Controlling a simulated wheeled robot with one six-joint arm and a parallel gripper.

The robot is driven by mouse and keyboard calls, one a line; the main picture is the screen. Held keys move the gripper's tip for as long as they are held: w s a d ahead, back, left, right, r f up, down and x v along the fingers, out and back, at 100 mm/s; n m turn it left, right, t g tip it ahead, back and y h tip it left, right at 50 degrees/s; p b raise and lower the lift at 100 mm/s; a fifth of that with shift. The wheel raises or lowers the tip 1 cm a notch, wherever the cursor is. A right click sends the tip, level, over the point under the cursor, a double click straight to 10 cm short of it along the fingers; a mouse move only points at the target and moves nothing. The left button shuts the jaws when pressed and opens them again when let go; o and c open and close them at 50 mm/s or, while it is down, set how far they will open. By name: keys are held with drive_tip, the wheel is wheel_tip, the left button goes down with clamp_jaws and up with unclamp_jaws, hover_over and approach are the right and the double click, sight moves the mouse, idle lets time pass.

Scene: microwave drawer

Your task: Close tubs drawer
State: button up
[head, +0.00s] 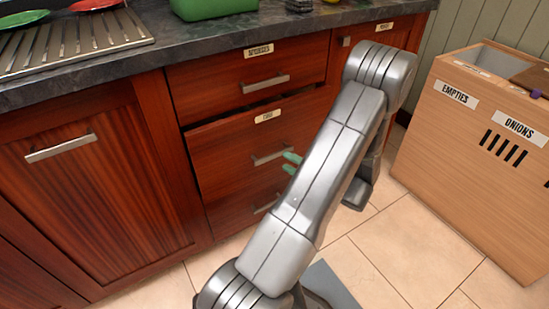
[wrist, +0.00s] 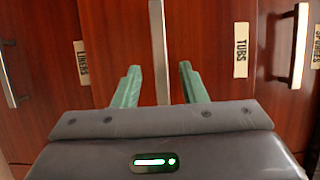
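The tubs drawer (head: 225,150) is the second front down in the red-brown cabinet. It stands slightly out, with a dark gap along its top edge. Its silver bar handle (head: 268,155) also shows in the wrist view (wrist: 157,45), and its TUBS label (wrist: 240,50) is right of it there. My gripper (head: 290,163) is at the handle's right end in the head view. In the wrist view my gripper (wrist: 158,86) has its green fingers apart, one on each side of the handle. Whether they touch it is unclear. My arm hides the drawer's right part.
The drawer above (head: 225,78) looks shut. A lower drawer handle (head: 266,203) shows below. The counter (head: 240,30) overhangs the fronts and holds a rack (head: 70,45) and a green tub (head: 210,8). A wooden bin unit (head: 440,150) stands right, with tiled floor between.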

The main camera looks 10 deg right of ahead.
sight(276, 156)
drive_tip(key=b+x, duration=0.1)
drive_tip(key=x, duration=0.5)
drive_tip(key=shift+w+a, duration=0.15)
drive_tip(key=shift+a, duration=0.05)
clamp_jaws()
